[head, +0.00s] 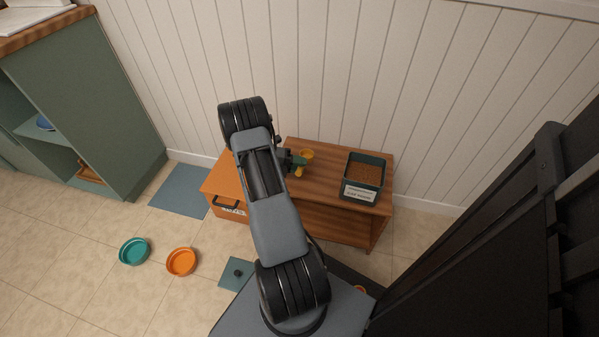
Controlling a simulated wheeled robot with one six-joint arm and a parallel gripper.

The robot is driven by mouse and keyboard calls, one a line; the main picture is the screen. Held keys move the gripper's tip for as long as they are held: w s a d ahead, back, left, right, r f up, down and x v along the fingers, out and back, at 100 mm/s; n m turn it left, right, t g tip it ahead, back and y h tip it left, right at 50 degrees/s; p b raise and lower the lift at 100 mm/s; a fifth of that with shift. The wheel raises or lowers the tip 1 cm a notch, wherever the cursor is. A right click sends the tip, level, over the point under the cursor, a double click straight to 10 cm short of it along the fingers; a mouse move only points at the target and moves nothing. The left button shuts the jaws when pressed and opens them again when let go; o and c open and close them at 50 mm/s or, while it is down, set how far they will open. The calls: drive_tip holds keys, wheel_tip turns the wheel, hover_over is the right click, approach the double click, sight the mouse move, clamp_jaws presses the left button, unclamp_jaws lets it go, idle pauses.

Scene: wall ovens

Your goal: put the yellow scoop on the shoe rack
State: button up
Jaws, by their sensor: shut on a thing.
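The yellow scoop (307,154) is at the left part of the wooden shoe rack's top, as seen from above. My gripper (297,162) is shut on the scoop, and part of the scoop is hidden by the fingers. The shoe rack (325,187) stands against the white panelled wall, with a lower shelf under its top. I cannot tell whether the scoop touches the top or is held just above it. My arm hides part of the rack's left end.
A dark bin of brown kibble (365,172) with a white label stands on the rack's right part. An orange box (224,186) with a black handle is left of the rack.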

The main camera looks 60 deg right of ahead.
drive_tip(key=shift+w+f+b, duration=0.1)
drive_tip(key=shift+f+b, duration=0.85)
drive_tip(key=shift+f, duration=0.7)
drive_tip(key=shift+f, duration=0.1)
drive_tip(key=shift+f, duration=0.15)
drive_tip(key=o, duration=0.9)
